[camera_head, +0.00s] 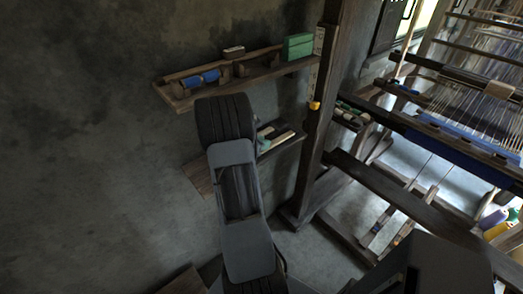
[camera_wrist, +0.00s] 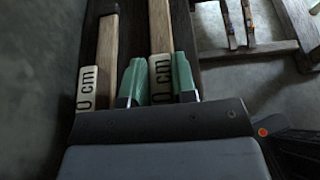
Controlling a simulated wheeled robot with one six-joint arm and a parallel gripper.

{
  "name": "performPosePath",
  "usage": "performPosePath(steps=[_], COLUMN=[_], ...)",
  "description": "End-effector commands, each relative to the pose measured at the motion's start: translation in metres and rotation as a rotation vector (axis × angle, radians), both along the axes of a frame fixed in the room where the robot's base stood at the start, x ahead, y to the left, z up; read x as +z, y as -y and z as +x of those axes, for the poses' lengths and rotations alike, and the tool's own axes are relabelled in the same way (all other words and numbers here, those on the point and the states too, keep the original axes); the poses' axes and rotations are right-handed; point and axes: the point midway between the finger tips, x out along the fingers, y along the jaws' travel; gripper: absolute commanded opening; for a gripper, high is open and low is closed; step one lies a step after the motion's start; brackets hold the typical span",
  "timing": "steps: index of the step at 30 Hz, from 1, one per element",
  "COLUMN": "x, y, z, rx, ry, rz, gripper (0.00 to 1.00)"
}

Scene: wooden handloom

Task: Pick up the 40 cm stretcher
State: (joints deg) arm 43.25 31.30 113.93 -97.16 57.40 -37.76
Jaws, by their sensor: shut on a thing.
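In the wrist view, two pale wooden stretchers lie side by side, each with a white label at its near end. The green fingers of my gripper (camera_wrist: 158,77) stand on either side of the right stretcher (camera_wrist: 160,30) and are shut on it at its label. The left stretcher (camera_wrist: 107,45) lies apart, outside the fingers. Both labels show "0 cm"; the first digits are hidden, so I cannot tell which is the 40 cm one. In the head view, the stretchers (camera_head: 284,138) show on the lower shelf (camera_head: 200,176), partly behind my arm.
An upper shelf (camera_head: 180,101) above holds a blue roll (camera_head: 203,78) and a green box (camera_head: 298,46). A dark wooden post (camera_head: 322,115) of the loom stands close to the right of the shelves. Grey wall is clear at the left.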

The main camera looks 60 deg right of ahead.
Motion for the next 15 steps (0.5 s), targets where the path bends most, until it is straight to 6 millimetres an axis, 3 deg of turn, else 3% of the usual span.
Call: performPosePath(steps=[4, 15], x=[0.0000, 0.0044], y=[-0.0001, 0.0001], z=[0.0000, 0.0002], rx=[0.000, 0.000], ry=[0.000, 0.001], rz=[0.000, -0.001], gripper=[0.00, 0.00])
